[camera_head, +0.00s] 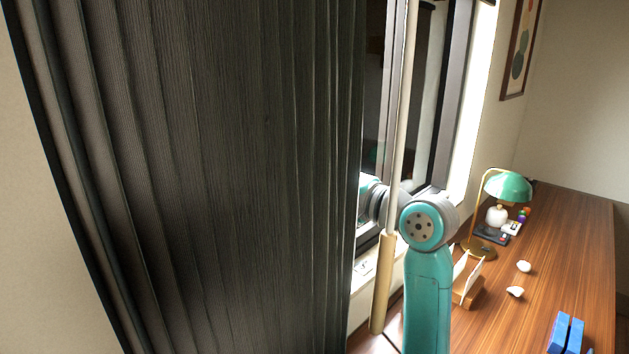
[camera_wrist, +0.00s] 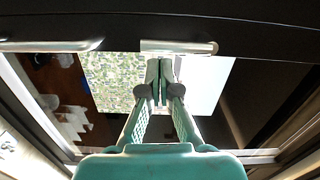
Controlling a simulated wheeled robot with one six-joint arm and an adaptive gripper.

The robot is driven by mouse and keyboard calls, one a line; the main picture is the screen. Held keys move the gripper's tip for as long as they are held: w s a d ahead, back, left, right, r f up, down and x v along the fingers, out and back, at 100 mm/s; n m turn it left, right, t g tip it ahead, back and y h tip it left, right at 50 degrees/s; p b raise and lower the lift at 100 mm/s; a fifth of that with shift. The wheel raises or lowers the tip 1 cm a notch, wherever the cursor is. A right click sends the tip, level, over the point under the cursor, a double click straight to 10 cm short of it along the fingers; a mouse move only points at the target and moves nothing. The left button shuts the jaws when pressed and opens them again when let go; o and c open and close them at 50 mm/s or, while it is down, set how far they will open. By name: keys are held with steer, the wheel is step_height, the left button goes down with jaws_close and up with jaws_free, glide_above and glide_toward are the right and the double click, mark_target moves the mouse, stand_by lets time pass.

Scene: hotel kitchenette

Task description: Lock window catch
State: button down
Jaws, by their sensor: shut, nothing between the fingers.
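The window (camera_head: 428,100) stands behind the dark curtain (camera_head: 200,170), which hides its left part. In the wrist view a dark frame bar (camera_wrist: 250,28) crosses the top. A short silver lever (camera_wrist: 180,47), which looks like the window catch, lies level along its lower edge. My gripper (camera_wrist: 159,68) is shut and empty, with its fingertips just below the left part of this lever in the picture. I cannot tell whether they touch it. In the head view the gripper is hidden behind the curtain; only my teal arm shows.
A second thin metal bar (camera_wrist: 50,46) lies along the frame to the left. A pale pole with a wooden grip (camera_head: 382,285) hangs close in front of my arm. The wooden desk (camera_head: 560,240) at right holds a green lamp (camera_head: 508,187), a card holder (camera_head: 468,289) and blue blocks (camera_head: 566,334).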

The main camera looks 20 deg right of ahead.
steer(key=v, duration=1)
steer(key=shift+s+d, duration=0.25)
steer(key=shift+s, duration=0.1)
steer(key=shift+s, duration=0.1)
